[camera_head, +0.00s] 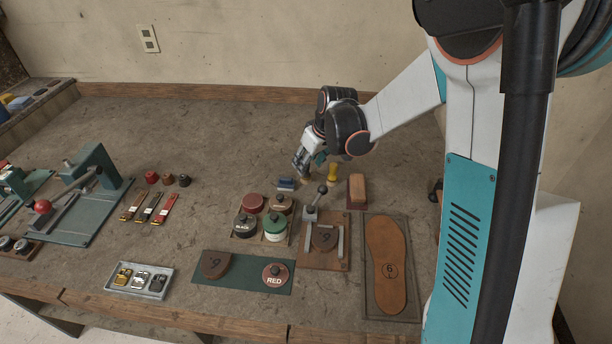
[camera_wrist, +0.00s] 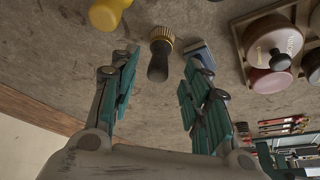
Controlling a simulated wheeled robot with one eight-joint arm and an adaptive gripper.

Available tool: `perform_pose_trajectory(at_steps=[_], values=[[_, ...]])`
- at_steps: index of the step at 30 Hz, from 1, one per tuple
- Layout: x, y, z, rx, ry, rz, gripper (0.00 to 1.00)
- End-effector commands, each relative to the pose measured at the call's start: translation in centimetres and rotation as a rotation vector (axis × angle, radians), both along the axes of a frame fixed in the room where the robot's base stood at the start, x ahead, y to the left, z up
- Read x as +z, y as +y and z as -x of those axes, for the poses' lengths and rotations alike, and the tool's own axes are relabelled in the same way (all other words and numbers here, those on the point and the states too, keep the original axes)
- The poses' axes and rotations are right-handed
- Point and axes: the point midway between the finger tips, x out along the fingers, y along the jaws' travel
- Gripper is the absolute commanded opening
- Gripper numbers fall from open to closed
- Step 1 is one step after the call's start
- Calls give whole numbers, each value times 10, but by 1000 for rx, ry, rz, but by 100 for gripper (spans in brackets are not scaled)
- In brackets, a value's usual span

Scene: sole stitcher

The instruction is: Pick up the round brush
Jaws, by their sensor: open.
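The round brush (camera_wrist: 159,56) shows in the wrist view with a dark handle and a tan, gold-coloured round end. It lies ahead of and between the two fingers of my gripper (camera_wrist: 160,80), which are wide apart with nothing held. Whether the handle is at finger depth is hard to tell. In the head view my gripper (camera_head: 303,163) points down over the back middle of the bench. There the brush is mostly hidden by the gripper and cannot be made out clearly.
A yellow-handled item (camera_head: 333,173) stands close to the right of my gripper, and a blue block (camera_head: 286,184) lies to its left. A brown brush-like block (camera_head: 357,188) is farther right. Round tins (camera_head: 275,228) and a clamp fixture (camera_head: 324,243) stand nearer the front.

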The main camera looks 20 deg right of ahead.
Motion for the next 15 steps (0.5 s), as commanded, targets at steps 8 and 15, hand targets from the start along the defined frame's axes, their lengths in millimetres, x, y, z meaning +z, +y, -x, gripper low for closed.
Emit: perform_pose_trajectory(at_steps=[8,15], values=[[-38,4,-15,1,0,0,43],[-38,5,-15,0,0,0,43]])
